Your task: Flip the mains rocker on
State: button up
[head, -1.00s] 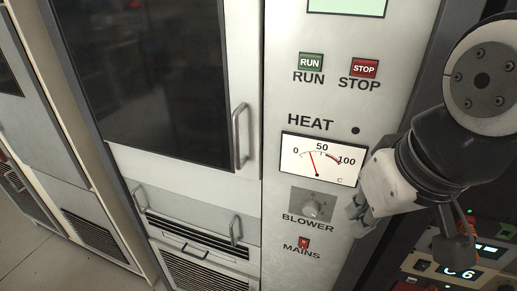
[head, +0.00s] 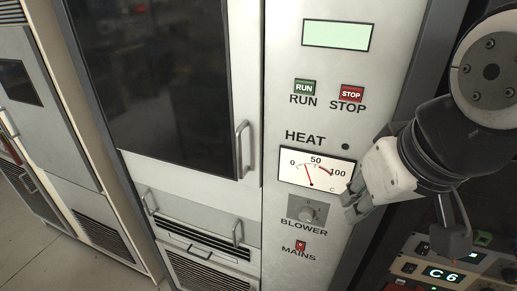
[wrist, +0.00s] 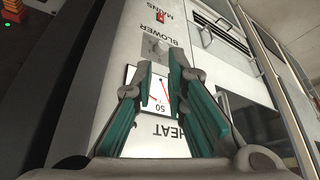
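The mains rocker (head: 300,245) is a small red switch low on the white panel, just above its MAINS label. It also shows small at the top of the wrist view (wrist: 160,16), where the panel appears upside down. My gripper (head: 350,208) is up and to the right of the rocker, in front of the panel's right side near the blower knob and meter. In the wrist view, the two green-padded fingers (wrist: 159,60) are apart with a narrow, empty gap. They point toward the blower knob. The rocker is clear of the fingers; its position is too small to read.
The blower knob (head: 307,212) sits just above the rocker, below the HEAT meter (head: 316,170). The RUN (head: 305,87) and STOP (head: 352,93) buttons are higher up. A door handle (head: 242,150) sticks out at left. Equipment with a lit display (head: 443,274) stands at lower right.

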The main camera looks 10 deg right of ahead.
aim_at(299, 244)
jog(key=k+l, duration=0.2)
jog(key=k+l+z, duration=0.1)
jog(key=l, duration=0.3)
jog(key=k+l+z, duration=0.1)
jog(key=k+l, duration=0.25)
jog(key=l, duration=0.25)
